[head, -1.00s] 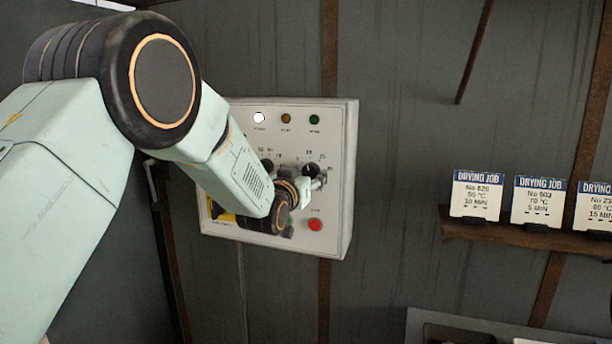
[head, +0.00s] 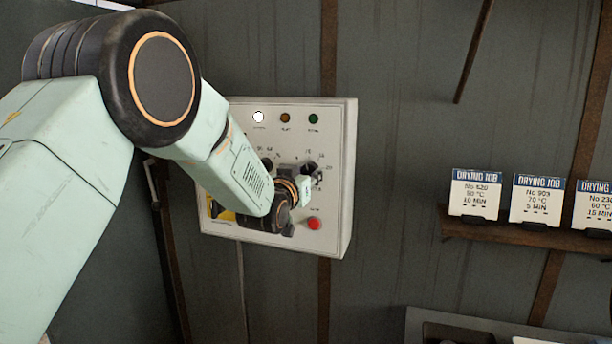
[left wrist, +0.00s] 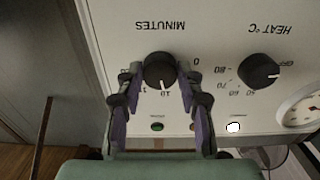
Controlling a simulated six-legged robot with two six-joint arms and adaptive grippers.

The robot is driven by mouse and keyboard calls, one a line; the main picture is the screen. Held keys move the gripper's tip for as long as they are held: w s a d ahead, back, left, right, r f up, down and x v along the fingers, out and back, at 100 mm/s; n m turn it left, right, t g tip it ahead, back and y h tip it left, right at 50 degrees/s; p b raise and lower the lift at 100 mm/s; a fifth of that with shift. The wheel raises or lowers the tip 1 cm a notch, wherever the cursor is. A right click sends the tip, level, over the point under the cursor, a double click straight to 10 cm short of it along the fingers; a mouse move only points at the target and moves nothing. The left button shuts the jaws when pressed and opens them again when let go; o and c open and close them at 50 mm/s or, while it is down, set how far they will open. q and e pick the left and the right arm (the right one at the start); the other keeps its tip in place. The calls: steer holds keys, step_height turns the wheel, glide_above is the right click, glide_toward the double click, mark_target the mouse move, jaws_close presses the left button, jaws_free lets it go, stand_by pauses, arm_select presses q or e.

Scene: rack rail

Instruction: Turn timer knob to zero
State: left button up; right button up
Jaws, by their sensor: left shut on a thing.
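The timer knob (left wrist: 160,70) is black and round, under the upside-down word MINUTES in the left wrist view. Its white mark points down, near the printed 10; the 0 is to the right of the knob. My left gripper (left wrist: 160,82) has one finger on each side of the knob and is shut on it. In the head view my left gripper (head: 308,176) is at the front of the white control panel (head: 340,215), where the knob is largely hidden by the fingers. My right gripper is not in view.
The heat knob (left wrist: 258,71) and a dial (left wrist: 302,107) are beside the timer knob. The panel has a lit white lamp (head: 259,118), an amber lamp (head: 286,118), a green lamp (head: 314,119) and a red button (head: 314,223). Cards stand on a wooden shelf (head: 520,234) at right.

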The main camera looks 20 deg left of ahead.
arm_select(q)
steer(key=n+b, duration=0.1)
steer(key=n, duration=0.3)
steer(key=n+b, duration=0.1)
steer(key=n, duration=0.3)
steer(key=shift+d+n, duration=0.1)
steer(key=shift+n, duration=0.2)
steer(key=n, duration=0.4)
steer(key=shift+n+b, duration=0.3)
steer(key=shift+b, duration=0.1)
steer(key=shift+n, duration=2.2)
steer(key=shift+r, duration=0.1)
steer(key=o, duration=1.2)
steer(key=shift+c, duration=0.2)
